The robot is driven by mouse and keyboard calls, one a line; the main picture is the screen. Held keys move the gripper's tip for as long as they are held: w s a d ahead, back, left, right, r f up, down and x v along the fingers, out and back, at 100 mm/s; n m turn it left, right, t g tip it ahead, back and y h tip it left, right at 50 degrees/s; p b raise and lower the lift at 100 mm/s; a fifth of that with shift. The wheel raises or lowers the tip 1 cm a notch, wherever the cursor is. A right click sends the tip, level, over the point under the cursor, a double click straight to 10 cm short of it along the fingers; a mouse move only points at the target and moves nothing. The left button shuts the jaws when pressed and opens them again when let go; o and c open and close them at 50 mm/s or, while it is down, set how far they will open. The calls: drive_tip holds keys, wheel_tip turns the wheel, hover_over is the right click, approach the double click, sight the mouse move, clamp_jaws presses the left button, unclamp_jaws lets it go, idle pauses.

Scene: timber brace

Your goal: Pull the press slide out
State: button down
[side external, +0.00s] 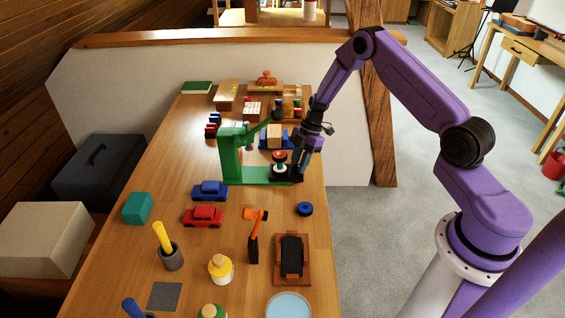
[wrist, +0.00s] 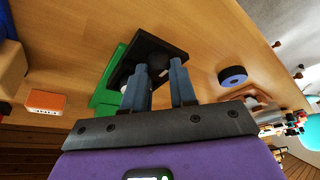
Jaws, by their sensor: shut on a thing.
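The green press (side external: 232,158) stands on the wooden table, its frame upright and its long green base reaching right. In the wrist view its green part (wrist: 108,82) shows left of my fingers. The black press slide (wrist: 142,44) is a dark flat plate at the end of the green base, with a dark round knob (wrist: 172,62). My gripper (side external: 300,172) is at the right end of the press. In the wrist view my gripper (wrist: 160,70) has its two fingers around the knob, shut on it. A small red-and-white piece (side external: 279,160) sits over the base, beside my gripper.
A blue ring (side external: 305,209) lies in front of the press and shows in the wrist view (wrist: 232,76). A blue car (side external: 210,190) and red car (side external: 203,216) stand front left. Several toys and blocks crowd behind the press. The table's right edge is close.

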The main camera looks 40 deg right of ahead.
drive_tip(key=shift+s+d, duration=0.75)
drive_tip(key=shift+d, duration=0.05)
drive_tip(key=c, duration=1.2)
unclamp_jaws()
drive_tip(key=shift+r, duration=0.15)
drive_tip(key=v, duration=1.7)
drive_tip(key=shift+d, duration=0.15)
